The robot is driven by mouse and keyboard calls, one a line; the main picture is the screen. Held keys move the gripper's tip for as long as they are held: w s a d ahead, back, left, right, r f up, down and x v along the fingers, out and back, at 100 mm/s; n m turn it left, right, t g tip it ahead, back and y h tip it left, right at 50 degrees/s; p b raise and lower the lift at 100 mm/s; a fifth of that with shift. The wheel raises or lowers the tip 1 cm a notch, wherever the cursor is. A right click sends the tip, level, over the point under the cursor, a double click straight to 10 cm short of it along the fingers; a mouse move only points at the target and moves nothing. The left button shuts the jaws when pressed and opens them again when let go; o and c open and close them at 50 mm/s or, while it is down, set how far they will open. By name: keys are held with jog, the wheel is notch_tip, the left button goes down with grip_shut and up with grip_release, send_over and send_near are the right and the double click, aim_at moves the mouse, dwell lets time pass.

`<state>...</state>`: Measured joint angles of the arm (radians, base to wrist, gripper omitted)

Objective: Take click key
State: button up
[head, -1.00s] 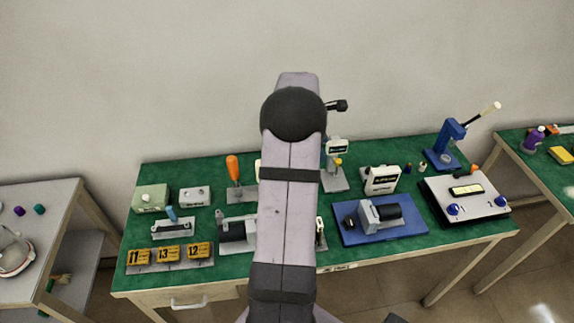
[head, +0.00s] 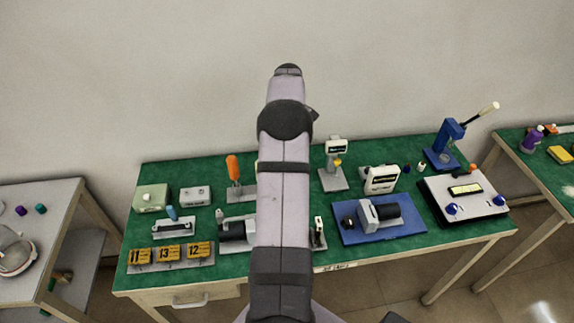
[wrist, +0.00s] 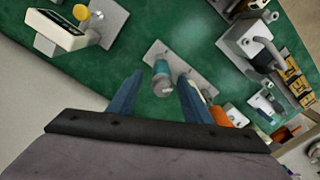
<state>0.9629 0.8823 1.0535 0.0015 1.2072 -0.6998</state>
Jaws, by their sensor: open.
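My gripper (wrist: 159,78) is open and empty in the wrist view, its two blue fingers apart above the green table. A small upright teal and grey piece (wrist: 161,78) shows between the fingertips in that view, on a grey plate (wrist: 183,63). I cannot tell whether it is the click key, or how far below the fingers it is. An orange handle (wrist: 219,115) lies just right of the right finger, and stands upright in the head view (head: 233,167). My arm hides the teal piece and the gripper in the head view.
A white gauge stand with a yellow knob (head: 335,166) stands right of my arm, and in the wrist view it is upper left (wrist: 58,28). Number blocks (head: 168,251) lie front left. A blue-based machine (head: 382,218) stands right of centre. A tall blue press (head: 447,145) stands back right.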

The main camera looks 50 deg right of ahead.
jog(key=shift+w+a+f+p, duration=0.1)
jog(key=shift+f+p, duration=0.65)
jog(key=shift+f, duration=0.75)
jog(key=shift+a+f+p, duration=0.1)
jog(key=shift+f+p, duration=0.6)
jog(key=shift+f, duration=0.75)
jog(key=shift+c, duration=0.4)
grip_shut()
jog(key=shift+r, duration=0.15)
